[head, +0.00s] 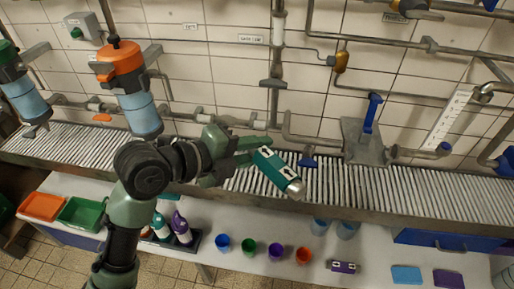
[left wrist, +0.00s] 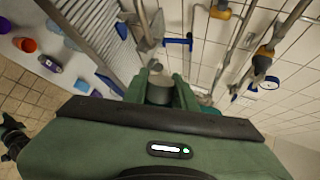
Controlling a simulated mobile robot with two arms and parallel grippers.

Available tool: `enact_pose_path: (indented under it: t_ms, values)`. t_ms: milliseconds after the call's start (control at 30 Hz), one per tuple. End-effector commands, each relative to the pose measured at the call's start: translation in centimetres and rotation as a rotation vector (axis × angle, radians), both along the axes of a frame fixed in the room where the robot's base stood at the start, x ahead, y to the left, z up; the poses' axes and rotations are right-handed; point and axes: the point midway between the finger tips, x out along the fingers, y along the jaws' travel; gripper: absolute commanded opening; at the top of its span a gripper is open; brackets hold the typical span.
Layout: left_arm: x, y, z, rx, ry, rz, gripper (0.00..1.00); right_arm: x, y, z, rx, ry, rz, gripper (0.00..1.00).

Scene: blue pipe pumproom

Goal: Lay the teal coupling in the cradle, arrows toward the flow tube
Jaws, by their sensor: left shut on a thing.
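The teal coupling (head: 274,171) is a short cylinder with white marks and a grey lower-right end. My left gripper (head: 254,152) is shut on it near its upper-left end, holding it tilted above the roller conveyor. In the left wrist view a grey round end (left wrist: 159,88) shows between the fingers. The marks are too small to read as arrows. A white strip with graduations (head: 448,120), possibly the flow tube, stands at the right by the pipes. A grey plate with a blue handle (head: 371,112) is left of it. I cannot tell which part is the cradle. My right gripper is not seen.
The roller conveyor (head: 400,194) runs along the tiled wall under grey pipes. Blue cylinders with orange (head: 124,63) and green tops stand at left.

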Motion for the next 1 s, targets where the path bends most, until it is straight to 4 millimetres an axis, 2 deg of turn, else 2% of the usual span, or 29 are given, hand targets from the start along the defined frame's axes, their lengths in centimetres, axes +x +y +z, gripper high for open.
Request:
enact_pose_path:
  t_ms: [33, 100, 200, 300, 467, 567, 667, 800, 900, 1000]
  values:
    - [0.0, 0.0, 0.1, -0.003, -0.002, 0.0, 0.0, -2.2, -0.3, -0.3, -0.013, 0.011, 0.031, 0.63]
    - [0.0, 0.0, 0.1, -0.003, -0.002, 0.0, 0.0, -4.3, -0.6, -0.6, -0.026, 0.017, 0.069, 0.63]
    - [0.0, 0.0, 0.1, -0.003, -0.002, 0.0, 0.0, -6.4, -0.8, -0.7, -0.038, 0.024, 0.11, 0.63]
    - [0.0, 0.0, 0.1, -0.003, -0.002, 0.0, 0.0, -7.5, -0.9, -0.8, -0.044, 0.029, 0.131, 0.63]
    - [0.0, 0.2, 0.0, -0.002, -0.001, 0.001, 0.0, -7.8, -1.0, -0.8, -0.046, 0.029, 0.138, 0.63]
    - [-0.1, 1.5, -0.9, -0.001, 0.002, 0.007, 0.0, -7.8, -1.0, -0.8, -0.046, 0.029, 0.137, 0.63]
    - [-0.4, 4.7, -2.7, 0.004, 0.008, 0.02, 0.0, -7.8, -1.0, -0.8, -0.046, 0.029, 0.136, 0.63]
    - [-1.9, 10.9, -5.1, 0.005, 0.009, 0.045, 0.0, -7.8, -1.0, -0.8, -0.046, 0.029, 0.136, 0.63]
    - [-3.4, 15.0, -6.0, 0.006, 0.007, 0.059, 0.0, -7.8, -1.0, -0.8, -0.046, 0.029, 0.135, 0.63]
    - [-4.7, 18.1, -6.3, 0.006, 0.005, 0.064, 0.0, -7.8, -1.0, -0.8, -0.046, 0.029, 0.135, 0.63]
